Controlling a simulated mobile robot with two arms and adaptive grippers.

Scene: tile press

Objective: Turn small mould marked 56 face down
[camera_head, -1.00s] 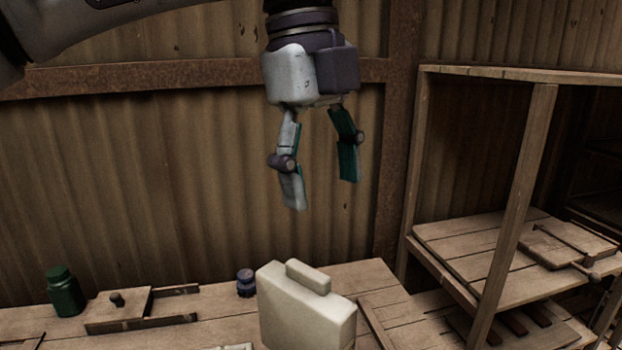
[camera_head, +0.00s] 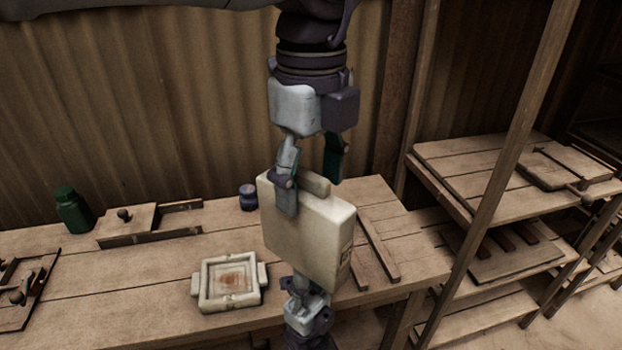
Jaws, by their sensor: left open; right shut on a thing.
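A cream mould (camera_head: 300,235) stands on edge in the air above the table's front. A small dark mark shows on its right side, too small to read. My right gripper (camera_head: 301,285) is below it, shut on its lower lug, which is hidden. My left gripper (camera_head: 312,190) points down from above. Its open fingers are either side of the mould's upper lug (camera_head: 316,184); contact cannot be told. A second, square cream mould (camera_head: 204,292) with side lugs lies on the table, its hollow with a reddish patch facing up.
The wooden table (camera_head: 120,285) holds a green jar (camera_head: 73,210), a small dark purple jar (camera_head: 248,197), a wooden slide frame (camera_head: 150,222) and a clamp board (camera_head: 22,285). Wooden rails (camera_head: 378,250) lie right of the held mould. A shelf rack (camera_head: 470,165) stands at the right.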

